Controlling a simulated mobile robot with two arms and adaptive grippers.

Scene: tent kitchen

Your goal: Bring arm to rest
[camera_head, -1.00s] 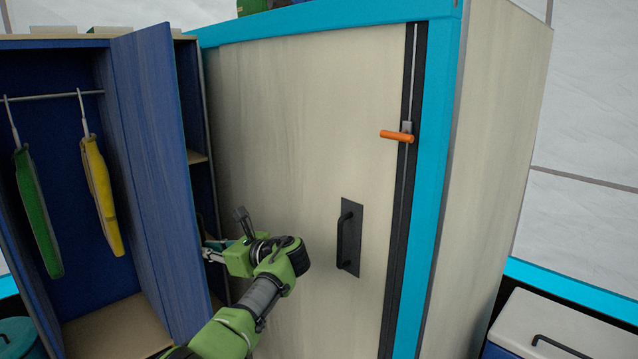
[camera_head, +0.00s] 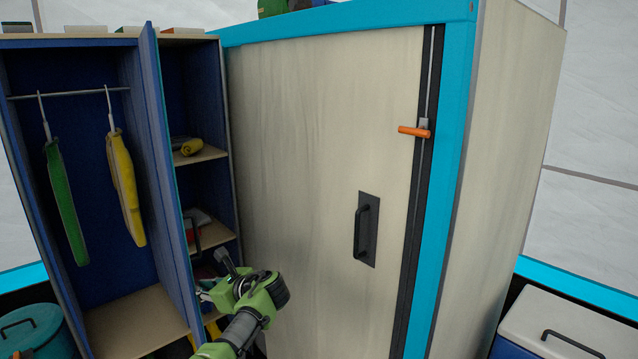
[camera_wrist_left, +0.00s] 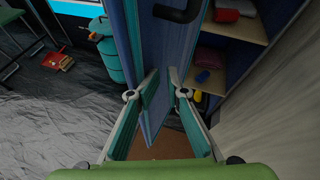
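My left arm comes in from the bottom of the head view. Its gripper (camera_head: 203,289) is small there and partly hidden at the edge of the blue wardrobe door (camera_head: 168,150). In the left wrist view the two teal fingers (camera_wrist_left: 162,88) are apart, with the blue door (camera_wrist_left: 152,50) running between and just beyond them. I cannot tell whether a finger touches it. The dark door handle (camera_wrist_left: 178,12) lies above the fingers. The door stands open, seen nearly edge-on in the head view. My right gripper is not in view.
Shelves (camera_head: 205,155) with small items lie right of the door. A green garment (camera_head: 66,205) and a yellow one (camera_head: 125,190) hang left of it. A tall pale cabinet (camera_head: 310,130) stands close right of my arm. A teal bin (camera_head: 40,335) is at lower left.

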